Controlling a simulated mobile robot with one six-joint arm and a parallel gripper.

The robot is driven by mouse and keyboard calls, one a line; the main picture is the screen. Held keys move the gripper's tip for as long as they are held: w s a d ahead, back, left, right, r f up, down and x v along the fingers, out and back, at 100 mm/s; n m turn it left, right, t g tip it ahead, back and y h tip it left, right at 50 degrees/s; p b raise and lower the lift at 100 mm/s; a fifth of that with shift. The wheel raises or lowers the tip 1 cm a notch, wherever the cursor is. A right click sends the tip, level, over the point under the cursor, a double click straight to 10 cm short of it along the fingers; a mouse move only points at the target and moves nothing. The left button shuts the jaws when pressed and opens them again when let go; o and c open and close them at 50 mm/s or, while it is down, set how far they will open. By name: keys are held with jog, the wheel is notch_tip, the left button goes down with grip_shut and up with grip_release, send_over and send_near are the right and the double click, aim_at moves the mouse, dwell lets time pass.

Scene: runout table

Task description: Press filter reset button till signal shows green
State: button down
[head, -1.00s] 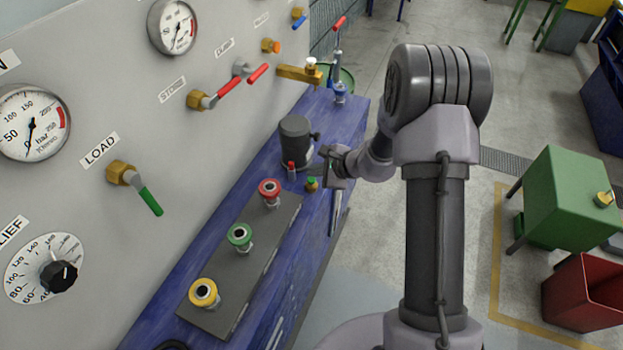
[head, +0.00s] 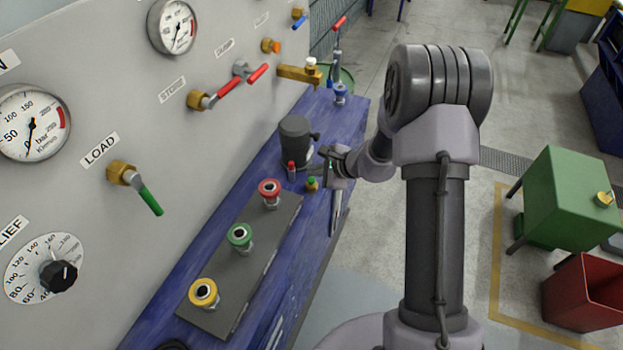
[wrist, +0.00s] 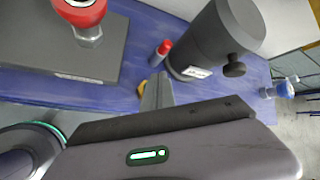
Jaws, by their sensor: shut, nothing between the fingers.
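The dark grey filter canister (head: 296,142) stands on the blue bench and also shows in the wrist view (wrist: 215,40). Beside it is a small red-capped post (head: 291,168), seen in the wrist view (wrist: 162,50) too. A small brass fitting with a green top (head: 312,184) sits just in front. I cannot tell for sure which of these is the reset button and which the signal. My gripper (head: 328,164) is shut and empty, right of the red-capped post and just above the brass fitting. In the wrist view its fingers (wrist: 157,92) partly hide the brass fitting (wrist: 143,87).
A grey plate (head: 232,282) with red, green and yellow push buttons lies nearer on the bench. The panel (head: 190,130) with gauges and valve levers rises on the left. A blue-based valve (head: 340,92) stands farther back.

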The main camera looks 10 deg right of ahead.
aim_at(314, 181)
jog(key=shift+f, duration=0.15)
jog(key=shift+f+b, duration=0.3)
jog(key=shift+b, duration=0.5)
jog(key=shift+f+b, duration=0.5)
jog(key=shift+b, duration=0.15)
dwell(0.3)
jog(key=shift+r, duration=0.15)
jog(key=shift+r+p, duration=0.5)
jog(key=shift+r, duration=0.3)
jog(key=shift+r+p, duration=1.55)
jog(key=shift+r, duration=1)
